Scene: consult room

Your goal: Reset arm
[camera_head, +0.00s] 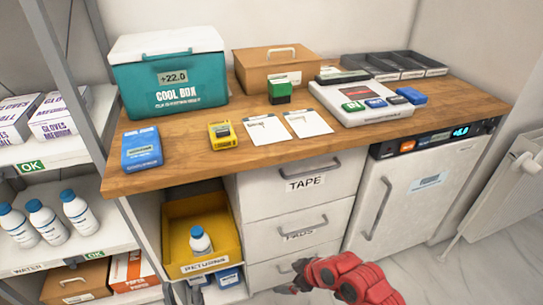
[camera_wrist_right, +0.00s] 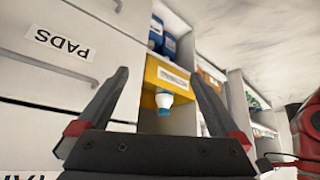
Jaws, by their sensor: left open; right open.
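One red arm of mine comes in at the bottom of the head view, and its gripper, my right one (camera_head: 299,276), is in front of the lower drawers. In the right wrist view this gripper (camera_wrist_right: 158,76) is open, its two dark fingers spread with nothing between them. Beyond the fingers that view shows the yellow RETURNS bin (camera_wrist_right: 152,76) and a white bottle with a blue cap (camera_wrist_right: 163,101), upside down in the picture. My left gripper is in neither view.
A wooden counter (camera_head: 190,172) holds a teal cool box (camera_head: 190,92), boxes, cards and trays. Drawers (camera_head: 285,235) and a small fridge (camera_head: 415,200) stand below. The yellow RETURNS bin (camera_head: 175,254) holds a bottle (camera_head: 200,243). Shelves with bottles (camera_head: 47,222) stand left.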

